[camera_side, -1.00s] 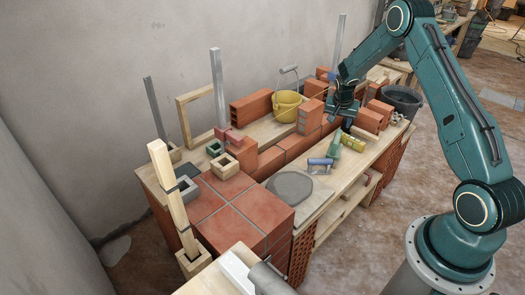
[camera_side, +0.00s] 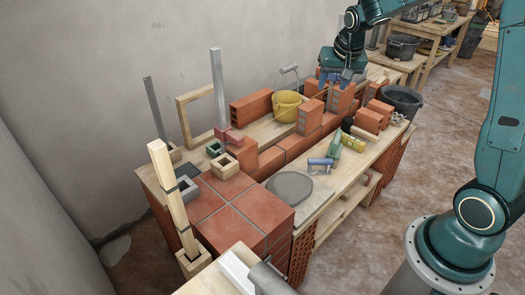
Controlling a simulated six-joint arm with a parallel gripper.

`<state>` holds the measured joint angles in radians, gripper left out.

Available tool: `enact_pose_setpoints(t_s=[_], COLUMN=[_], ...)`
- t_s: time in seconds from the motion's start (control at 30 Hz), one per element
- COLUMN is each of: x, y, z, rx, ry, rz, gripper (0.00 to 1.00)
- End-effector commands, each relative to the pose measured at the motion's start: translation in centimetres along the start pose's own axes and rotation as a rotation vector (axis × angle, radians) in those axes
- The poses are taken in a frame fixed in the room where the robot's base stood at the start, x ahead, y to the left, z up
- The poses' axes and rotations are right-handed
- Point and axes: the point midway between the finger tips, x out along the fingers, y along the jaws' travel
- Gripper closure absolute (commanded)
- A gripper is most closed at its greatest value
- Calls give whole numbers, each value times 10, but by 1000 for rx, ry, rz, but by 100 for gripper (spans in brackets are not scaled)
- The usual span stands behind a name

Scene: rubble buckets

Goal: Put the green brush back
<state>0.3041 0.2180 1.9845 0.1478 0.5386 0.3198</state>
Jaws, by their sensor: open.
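What looks like the green brush (camera_side: 335,145) lies on the wooden bench top, just left of a yellow block-like thing (camera_side: 353,143). A blue-and-grey tool (camera_side: 320,164) lies in front of it, to the left. My gripper (camera_side: 337,88) is open, with its fingers pointing down, above and behind the green brush near the upright bricks. I see nothing between its fingers. A small green square holder (camera_side: 214,149) stands at the left, by a wooden one (camera_side: 224,165) and a red one (camera_side: 232,137).
A yellow bucket (camera_side: 287,106) stands at the back, with bricks (camera_side: 309,117) beside it. A low brick wall (camera_side: 298,144) runs along the bench. A grey round patch (camera_side: 290,186) lies in front. A black bucket (camera_side: 402,101) is at the right. Tall metal posts (camera_side: 217,90) rise at the back.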

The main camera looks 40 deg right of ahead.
Motion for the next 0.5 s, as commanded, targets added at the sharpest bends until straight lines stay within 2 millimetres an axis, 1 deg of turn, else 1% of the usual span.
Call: enact_pose_setpoints(t_s=[0.03,0.2,0.37,0.5], x=[-16,-60,-95,-122], y=[-4,-11,-13,-11], z=[8,37,68,97], rx=[-28,-119,-206,-285], ry=[5,9,15,21], rz=[-15,-59,-99,-133], gripper=[53,53,53,53])
